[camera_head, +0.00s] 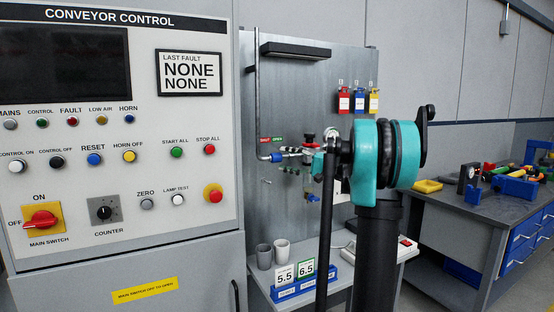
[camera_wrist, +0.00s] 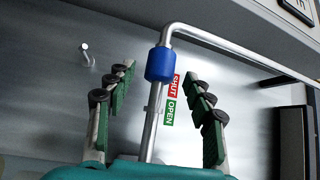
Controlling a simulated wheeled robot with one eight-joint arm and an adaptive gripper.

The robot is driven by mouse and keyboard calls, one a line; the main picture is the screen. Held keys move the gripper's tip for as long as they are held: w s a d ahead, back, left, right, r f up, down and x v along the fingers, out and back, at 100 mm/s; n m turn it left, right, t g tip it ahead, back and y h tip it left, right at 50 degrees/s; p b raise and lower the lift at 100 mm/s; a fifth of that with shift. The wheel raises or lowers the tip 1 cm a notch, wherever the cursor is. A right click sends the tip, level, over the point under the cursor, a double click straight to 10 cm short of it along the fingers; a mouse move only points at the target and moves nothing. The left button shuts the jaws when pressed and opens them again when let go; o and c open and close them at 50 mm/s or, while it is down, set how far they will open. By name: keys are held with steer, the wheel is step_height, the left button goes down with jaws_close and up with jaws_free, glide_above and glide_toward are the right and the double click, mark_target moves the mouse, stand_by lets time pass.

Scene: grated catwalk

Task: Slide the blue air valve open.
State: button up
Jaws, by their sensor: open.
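The blue air valve (camera_wrist: 160,65) is a short blue sleeve on a thin grey pipe, close to the pipe's bend in the wrist view. It also shows in the head view (camera_head: 277,157), left of my arm. Beside the pipe are a red SHUT label (camera_wrist: 173,86) and a green OPEN label (camera_wrist: 169,113); the sleeve sits at the SHUT end. My gripper (camera_wrist: 159,71) is open, with green-padded fingers on either side of the pipe. The sleeve appears between or just beyond the fingertips, with visible gaps both sides. My arm hides part of the gripper in the head view.
A small peg (camera_wrist: 86,50) sticks out of the panel left of my fingers. The conveyor control cabinet (camera_head: 120,190) stands at left. A shelf below carries grey cups (camera_head: 282,252) and number cards. A cluttered workbench (camera_head: 460,208) stands at right.

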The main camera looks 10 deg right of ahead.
mark_target(282, 158)
steer(key=shift+x, duration=2)
steer(key=shift+c, duration=0.2)
steer(key=c, duration=1.1)
steer(key=d, duration=0.1)
steer(key=w+d, duration=0.1)
steer(key=d, duration=0.1)
steer(key=shift+d, duration=0.15)
steer(key=shift+c, duration=0.2)
steer(key=o, duration=1.2)
steer(key=shift+d, duration=0.1)
